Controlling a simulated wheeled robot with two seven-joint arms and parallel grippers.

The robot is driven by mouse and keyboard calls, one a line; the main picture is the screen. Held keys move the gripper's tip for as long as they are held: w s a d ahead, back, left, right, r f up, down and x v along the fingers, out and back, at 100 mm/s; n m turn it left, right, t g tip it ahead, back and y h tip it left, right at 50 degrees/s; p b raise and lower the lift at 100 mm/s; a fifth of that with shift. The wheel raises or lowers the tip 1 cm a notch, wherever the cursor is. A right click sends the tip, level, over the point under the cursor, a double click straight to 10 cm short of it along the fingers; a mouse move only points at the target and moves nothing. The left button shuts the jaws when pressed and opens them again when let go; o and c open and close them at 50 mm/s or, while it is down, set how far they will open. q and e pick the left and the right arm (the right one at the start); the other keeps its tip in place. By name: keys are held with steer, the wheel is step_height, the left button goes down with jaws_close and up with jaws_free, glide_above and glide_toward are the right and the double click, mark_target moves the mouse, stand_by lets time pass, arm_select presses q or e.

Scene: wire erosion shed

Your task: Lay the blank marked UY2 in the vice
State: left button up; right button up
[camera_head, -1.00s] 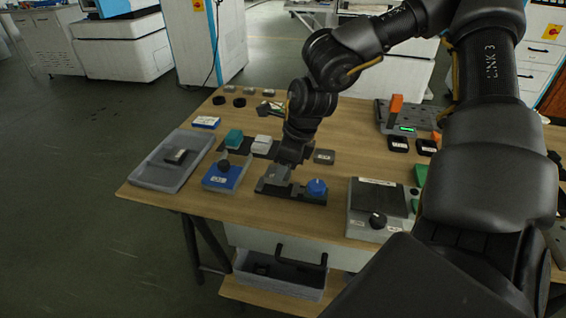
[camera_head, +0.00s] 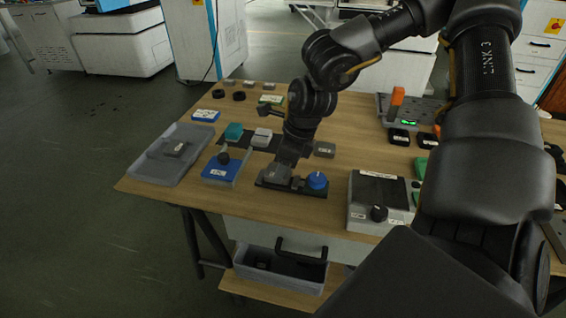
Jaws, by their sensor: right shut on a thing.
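The vice is a low dark base (camera_head: 298,191) with a blue knob (camera_head: 317,181) at its right end, near the front edge of the table. My right gripper (camera_head: 277,174) points down over the left part of the vice, shut on a grey blank (camera_head: 275,173). The gripper hides part of the blank, and no marking on it can be read. I cannot tell whether the blank touches the vice bed. My left gripper is not in view.
A grey tray (camera_head: 144,174) with a labelled block stands at left, beside a blue box (camera_head: 219,172) with a black knob. Teal (camera_head: 233,131) and pale (camera_head: 262,137) blocks lie behind the vice, another grey block (camera_head: 324,150) right of them. A knobbed device (camera_head: 361,218) stands at right.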

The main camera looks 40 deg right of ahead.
steer(key=shift+b, duration=0.8)
stand_by(1.2)
steer(key=shift+f+b, duration=0.65)
steer(key=shift+b, duration=0.2)
stand_by(0.8)
steer(key=o, duration=1.8)
steer(key=shift+c, duration=0.2)
steer(key=shift+r+p, duration=1.8)
steer(key=shift+r, duration=1.7)
